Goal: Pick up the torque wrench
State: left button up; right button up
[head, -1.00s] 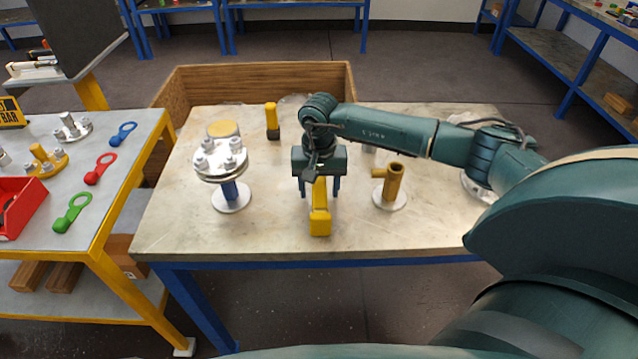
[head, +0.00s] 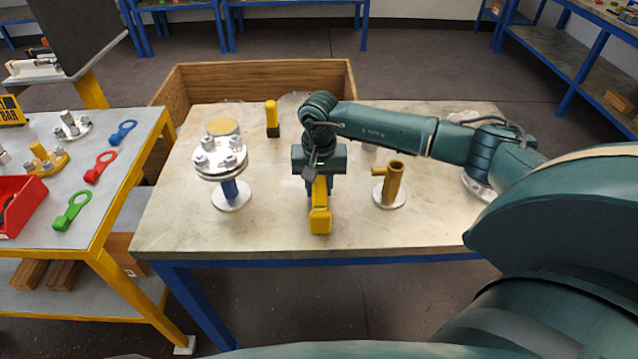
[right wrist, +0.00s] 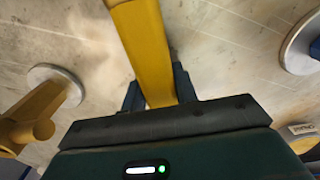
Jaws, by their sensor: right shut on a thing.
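In the right wrist view the yellow bar (right wrist: 143,40) runs between the two dark fingers (right wrist: 158,98). The right gripper points down and is shut on the bar. The gripper hides part of the wrench, and I cannot tell whether it is clear of the tabletop. My left gripper is not in view.
On the table (head: 270,238), a flanged vessel (head: 222,160) stands left of the gripper and a brass-coloured post (head: 391,183) stands right. A yellow-handled tool (head: 271,115) stands behind. A side table holds coloured ring tools and a red bin (head: 20,205).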

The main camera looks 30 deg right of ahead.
aim_at(318, 178)
notch_tip(318, 178, up, 10)
jog(key=shift+r+b, duration=0.1)
jog(key=shift+b, duration=0.35)
